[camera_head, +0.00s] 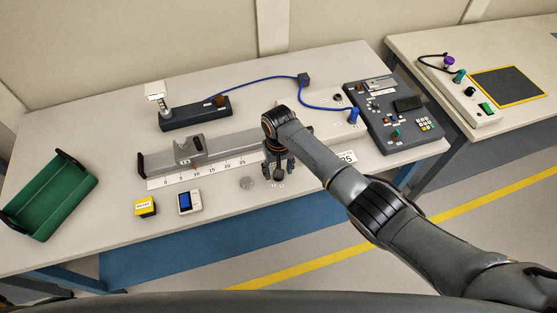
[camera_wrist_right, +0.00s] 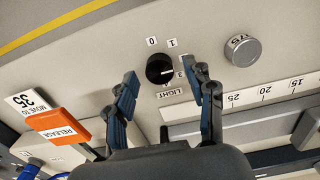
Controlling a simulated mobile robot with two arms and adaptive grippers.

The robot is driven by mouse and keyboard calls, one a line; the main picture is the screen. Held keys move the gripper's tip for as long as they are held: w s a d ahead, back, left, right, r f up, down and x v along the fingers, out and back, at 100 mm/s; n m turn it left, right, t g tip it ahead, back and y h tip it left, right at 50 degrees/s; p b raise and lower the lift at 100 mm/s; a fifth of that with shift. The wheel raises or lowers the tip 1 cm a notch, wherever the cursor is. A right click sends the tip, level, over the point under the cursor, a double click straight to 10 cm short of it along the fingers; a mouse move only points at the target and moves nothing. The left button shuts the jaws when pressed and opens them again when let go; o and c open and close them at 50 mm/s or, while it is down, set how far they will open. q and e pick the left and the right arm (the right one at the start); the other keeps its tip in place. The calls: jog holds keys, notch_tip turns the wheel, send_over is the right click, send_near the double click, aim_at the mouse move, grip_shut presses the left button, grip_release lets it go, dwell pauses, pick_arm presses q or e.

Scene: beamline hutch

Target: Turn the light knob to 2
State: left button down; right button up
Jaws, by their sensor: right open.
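The light knob (camera_wrist_right: 159,69) is a round black dial on the pale bench, seen in the right wrist view with a small white mark on its right side. Labels 0 and 1 stand beside it, a partly hidden label sits to its right near a fingertip, and a LIGHT label (camera_wrist_right: 173,93) lies below it. My right gripper (camera_wrist_right: 163,72) is open, its blue-padded fingers on either side of the knob; I cannot tell whether they touch it. In the head view my right gripper (camera_head: 279,174) points down at the bench and hides the knob. My left gripper is not in view.
A ruled rail (camera_head: 215,168), an orange RELEASE tab (camera_wrist_right: 57,126) and a MOVE TO 35 label (camera_wrist_right: 28,101) are nearby.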

notch_tip(320, 180, up, 11)
dwell(0.3)
dwell(0.5)
jog(key=s+d+f+y, duration=0.2)
jog(key=s+f, duration=0.3)
jog(key=s, duration=0.3)
jog(key=s+d+r+m+t+h, duration=0.1)
jog(key=s+d+r+t, duration=0.1)
jog(key=s+d, duration=0.75)
jog(key=s+d+r+m+t+h, duration=0.1)
jog(key=s+d+t, duration=0.1)
jog(key=s+d, duration=0.75)
notch_tip(320, 180, down, 27)
jog(key=s+g+b, duration=0.2)
jog(key=b, duration=0.1)
jog(key=s+d+f+g+b, duration=0.1)
jog(key=s+d+f+b, duration=0.1)
jog(key=s+f, duration=1.4)
notch_tip(320, 180, down, 4)
jog(key=shift+s+d+f+n, duration=0.2)
jog(key=shift+s+d+n, duration=0.2)
